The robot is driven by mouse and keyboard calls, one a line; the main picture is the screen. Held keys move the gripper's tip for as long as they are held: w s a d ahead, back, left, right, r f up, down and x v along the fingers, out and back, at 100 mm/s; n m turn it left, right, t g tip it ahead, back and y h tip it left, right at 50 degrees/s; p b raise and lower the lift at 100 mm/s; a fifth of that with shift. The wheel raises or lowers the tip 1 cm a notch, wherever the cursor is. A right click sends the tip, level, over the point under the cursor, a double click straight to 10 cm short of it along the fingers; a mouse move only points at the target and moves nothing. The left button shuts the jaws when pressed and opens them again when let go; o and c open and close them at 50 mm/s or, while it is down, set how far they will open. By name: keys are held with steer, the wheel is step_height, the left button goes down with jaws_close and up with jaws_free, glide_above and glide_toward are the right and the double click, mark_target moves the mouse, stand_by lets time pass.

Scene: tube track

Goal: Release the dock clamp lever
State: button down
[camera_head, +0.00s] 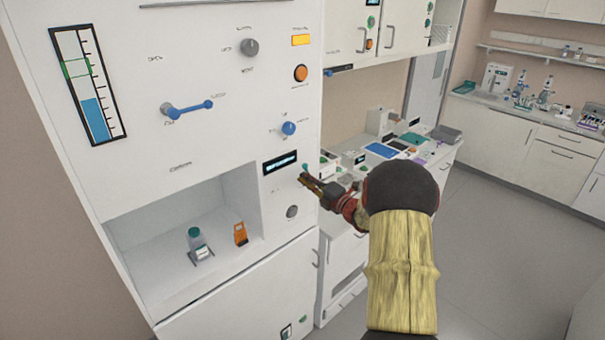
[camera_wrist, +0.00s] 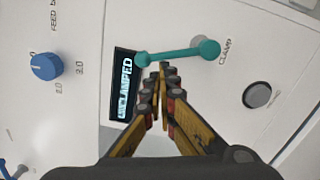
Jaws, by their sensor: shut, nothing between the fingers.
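The teal clamp lever (camera_wrist: 178,54) lies across the panel in the wrist view. Its larger round end is beside the CLAMP label, and its small knob end is at the edge of the display. The dark display (camera_wrist: 124,86) reads UNCLAMPED; it also shows in the head view (camera_head: 282,162). My gripper (camera_wrist: 158,70) is shut and empty, its tips right beside the lever near the knob end. I cannot tell whether they touch it. In the head view my gripper (camera_head: 304,179) is at the panel's right side, and only a bit of teal shows there.
A grey round button (camera_wrist: 258,95) and a blue knob (camera_wrist: 45,66) flank the lever on the panel. A recess below holds a green-capped bottle (camera_head: 194,239) and an orange item (camera_head: 240,233). A blue lever (camera_head: 188,108) is at upper left. A cluttered bench stands behind my arm.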

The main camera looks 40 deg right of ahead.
steer(key=shift+d+r+m+p, duration=0.6)
steer(key=shift+d+m+p, duration=0.15)
steer(key=shift+m+p, duration=0.45)
steer(key=shift+d, duration=0.2)
